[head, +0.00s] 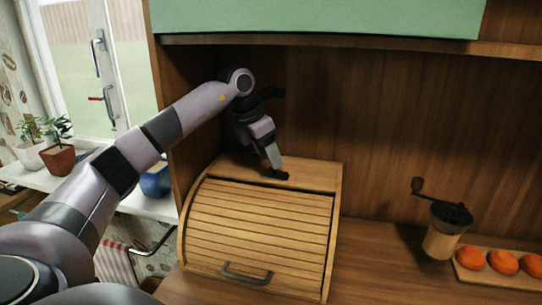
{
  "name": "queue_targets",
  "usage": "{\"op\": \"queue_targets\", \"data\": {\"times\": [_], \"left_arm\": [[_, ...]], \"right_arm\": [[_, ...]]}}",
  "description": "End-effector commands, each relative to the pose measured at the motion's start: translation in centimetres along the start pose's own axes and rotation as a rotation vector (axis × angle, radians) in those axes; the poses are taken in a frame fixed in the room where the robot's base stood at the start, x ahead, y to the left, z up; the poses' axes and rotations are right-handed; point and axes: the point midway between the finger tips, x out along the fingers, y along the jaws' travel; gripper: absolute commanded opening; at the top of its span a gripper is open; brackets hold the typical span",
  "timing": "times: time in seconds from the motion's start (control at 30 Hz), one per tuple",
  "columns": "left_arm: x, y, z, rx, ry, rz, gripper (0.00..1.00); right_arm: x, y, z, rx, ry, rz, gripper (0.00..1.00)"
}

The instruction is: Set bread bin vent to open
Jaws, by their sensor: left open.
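The bread bin (262,225) is wooden with a slatted roll front, shut, and a dark handle low on the front. Its flat top board (312,176) is bare on the right. My left gripper (273,164) reaches down from above to the back of this top and is open. A small dark piece shows at the gripper's tip on the top board. I cannot tell whether it is the vent or part of the gripper, nor whether they touch. The vent's setting cannot be made out. My right gripper is out of view.
A coffee grinder (441,240) and a wooden tray (466,275) with orange fruits stand to the right on the counter (375,268). A green cabinet front (320,17) hangs above. Potted plants (58,160) and a blue pot (156,182) stand by the window at left.

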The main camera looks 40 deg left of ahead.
Motion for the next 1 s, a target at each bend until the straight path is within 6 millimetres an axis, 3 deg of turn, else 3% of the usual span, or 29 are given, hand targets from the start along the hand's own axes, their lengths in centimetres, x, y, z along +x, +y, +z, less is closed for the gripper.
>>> {"op": "queue_targets", "data": {"times": [0.2,0.5,0.63,0.67,0.87,1.0], "left_arm": [[1.8,0.0,0.0,-0.001,-0.001,0.001,0.48],[2.0,0.0,0.0,0.0,-0.002,0.001,0.48],[2.0,0.0,0.0,0.0,-0.002,0.0,0.06],[2.0,0.0,0.0,0.0,-0.002,0.0,0.0],[1.9,0.3,-0.2,-0.002,-0.002,0.001,0.0],[1.5,1.6,-1.4,-0.004,0.0,0.002,0.0]], "right_arm": [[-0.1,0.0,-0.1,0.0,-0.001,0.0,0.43],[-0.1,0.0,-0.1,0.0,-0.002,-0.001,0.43],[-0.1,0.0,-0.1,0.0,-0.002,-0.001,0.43],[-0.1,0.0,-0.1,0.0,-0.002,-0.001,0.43],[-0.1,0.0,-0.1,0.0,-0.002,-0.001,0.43],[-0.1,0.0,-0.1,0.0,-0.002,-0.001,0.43]]}}
